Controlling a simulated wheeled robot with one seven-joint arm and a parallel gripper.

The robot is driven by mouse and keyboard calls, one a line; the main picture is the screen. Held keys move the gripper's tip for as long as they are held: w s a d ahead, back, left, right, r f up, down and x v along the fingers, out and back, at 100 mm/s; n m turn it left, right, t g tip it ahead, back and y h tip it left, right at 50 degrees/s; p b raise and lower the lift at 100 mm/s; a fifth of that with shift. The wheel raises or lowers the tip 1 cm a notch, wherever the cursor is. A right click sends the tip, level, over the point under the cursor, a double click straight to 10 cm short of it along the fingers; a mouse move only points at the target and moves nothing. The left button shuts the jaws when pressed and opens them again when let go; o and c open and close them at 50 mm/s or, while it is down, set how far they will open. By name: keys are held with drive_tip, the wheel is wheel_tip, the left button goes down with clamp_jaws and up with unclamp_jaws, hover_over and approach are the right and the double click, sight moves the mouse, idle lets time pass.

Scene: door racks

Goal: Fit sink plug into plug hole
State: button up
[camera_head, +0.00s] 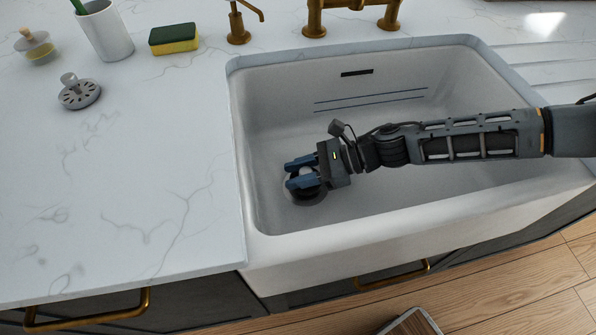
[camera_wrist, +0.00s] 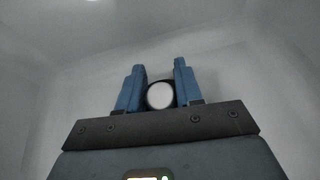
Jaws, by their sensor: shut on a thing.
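My gripper (camera_head: 298,172) is low inside the white sink, its blue fingers closed around the sink plug. In the wrist view the gripper (camera_wrist: 160,82) has the plug (camera_wrist: 160,96) between its fingers, seen as a pale round face with a dark rim. In the head view the plug is mostly hidden by the fingers. The plug hole (camera_head: 306,201) shows as a grey ring on the sink floor, directly under and around the gripper. I cannot tell whether the plug is seated in the hole or held just above it.
The sink (camera_head: 262,180) has high walls around my arm. A grey strainer (camera_head: 79,95), a small lidded jar (camera_head: 38,50), a white cup (camera_head: 106,32) and a sponge (camera_head: 173,38) stand on the left counter. A brass tap (camera_head: 314,18) and dispenser (camera_head: 237,25) stand behind.

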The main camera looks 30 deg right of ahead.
drive_tip(key=shift+f+b, duration=1.15)
drive_tip(key=shift+f, duration=0.2)
drive_tip(key=o, duration=1.1)
drive_tip(key=shift+d+r, duration=0.1)
drive_tip(key=v, duration=0.6)
drive_tip(key=shift+s+d, duration=0.15)
drive_tip(key=shift+d, duration=0.15)
drive_tip(key=shift+s+d+r, duration=0.25)
drive_tip(key=shift+d, duration=0.1)
drive_tip(key=shift+r, duration=0.1)
